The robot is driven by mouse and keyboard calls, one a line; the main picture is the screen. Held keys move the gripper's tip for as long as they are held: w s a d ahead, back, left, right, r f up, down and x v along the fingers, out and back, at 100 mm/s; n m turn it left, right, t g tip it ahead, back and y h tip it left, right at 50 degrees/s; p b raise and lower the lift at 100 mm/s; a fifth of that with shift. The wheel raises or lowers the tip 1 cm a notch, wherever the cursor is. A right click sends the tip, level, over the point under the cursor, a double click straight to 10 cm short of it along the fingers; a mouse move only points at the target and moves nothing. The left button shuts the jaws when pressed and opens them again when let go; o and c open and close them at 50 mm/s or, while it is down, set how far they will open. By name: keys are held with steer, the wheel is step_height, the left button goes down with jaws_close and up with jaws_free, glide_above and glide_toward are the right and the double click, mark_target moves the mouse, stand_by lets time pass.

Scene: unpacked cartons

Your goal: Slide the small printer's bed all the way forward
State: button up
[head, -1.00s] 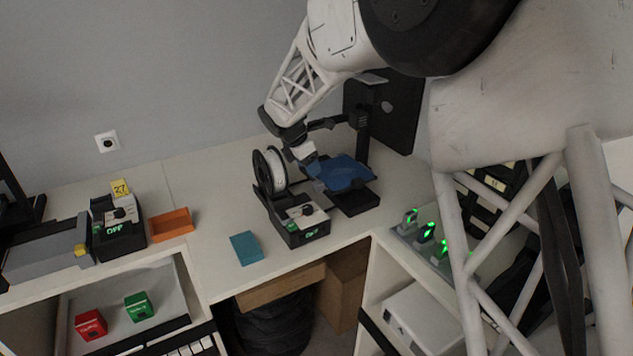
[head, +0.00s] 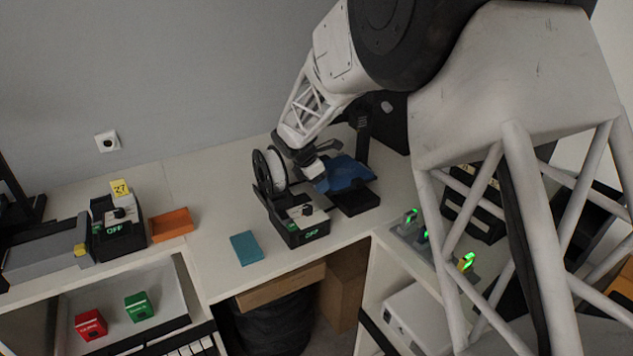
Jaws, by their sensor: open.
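The small printer stands on the white counter, with a black control box (head: 301,229) showing a green "OFF" display and a white filament spool (head: 269,170) on its left. Its blue bed (head: 349,173) lies over a black base (head: 356,199). The base's front part shows bare in front of the bed. My gripper (head: 313,168) is over the left rear of the bed, between the spool and the printer's upright. It is open. Its fingertips are small and partly hidden, so I cannot tell whether they touch the bed.
A teal block (head: 246,248) lies left of the control box near the counter's front edge. An orange tray (head: 171,224) and a larger printer (head: 50,255) are further left. Green-lit switches (head: 411,217) stand on the right-hand shelf.

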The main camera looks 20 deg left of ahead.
jaws_close()
steer(key=shift+s+d, duration=1.85)
steer(key=shift+s, duration=0.05)
jaws_free()
steer(key=shift+r, duration=0.15)
steer(key=v, duration=0.7)
steer(key=shift+r, duration=0.2)
steer(key=shift+s+a, duration=0.1)
steer(key=shift+s, duration=0.05)
